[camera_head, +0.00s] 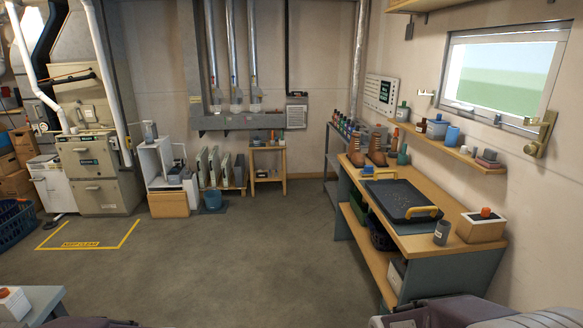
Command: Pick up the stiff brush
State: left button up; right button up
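I cannot pick out a stiff brush for certain in the head view. The wooden workbench (430,240) stands along the right wall. On it lies a black tray (402,197) with yellow handles at its near and far ends. A pair of brown boots (376,146) stands at the bench's far end. Only parts of my arms show along the bottom edge, and neither gripper is in view.
A wall shelf (450,150) with jars and a blue cup (453,136) hangs above the bench. A furnace (100,175) stands back left behind yellow floor marking (80,245). The middle floor is clear.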

aim_at(368, 172)
jog(key=i+z, duration=0.15)
jog(key=i, duration=0.45)
jog(key=i+z, duration=0.1)
jog(key=i, duration=0.55)
jog(key=i+z, duration=0.15)
jog(key=i, duration=0.45)
jog(key=i+j+z, duration=0.15)
jog(key=i, duration=0.5)
